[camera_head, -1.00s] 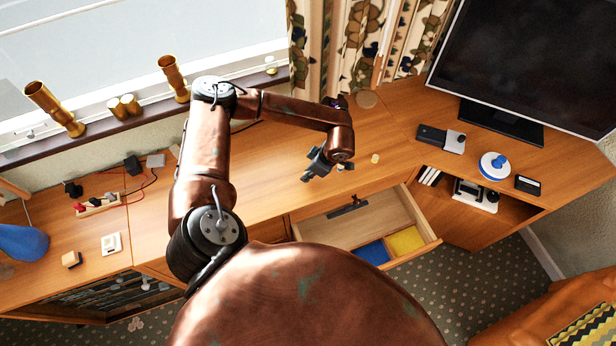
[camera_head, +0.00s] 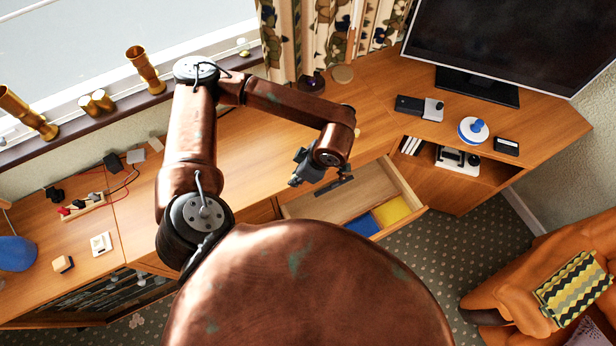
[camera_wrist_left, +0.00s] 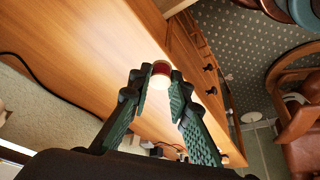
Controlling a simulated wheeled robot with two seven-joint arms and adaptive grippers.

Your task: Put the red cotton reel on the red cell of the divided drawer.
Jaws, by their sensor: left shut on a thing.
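The red cotton reel (camera_wrist_left: 161,74) shows in the left wrist view between the tips of my left gripper (camera_wrist_left: 163,86), which is shut on it. In the head view my left gripper (camera_head: 299,172) is above the desk's front edge, by the left part of the open divided drawer (camera_head: 403,186). The reel cannot be made out there. In the drawer a blue cell (camera_head: 362,225) and a yellow cell (camera_head: 392,211) show. No red cell is visible; my own body covers part of the drawer's near side. My right gripper is not in view.
A monitor (camera_head: 480,45) stands on the desk (camera_head: 385,75) at the right, with a white and blue round thing (camera_head: 473,130) before it. Brass vases (camera_head: 145,68) stand on the sill.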

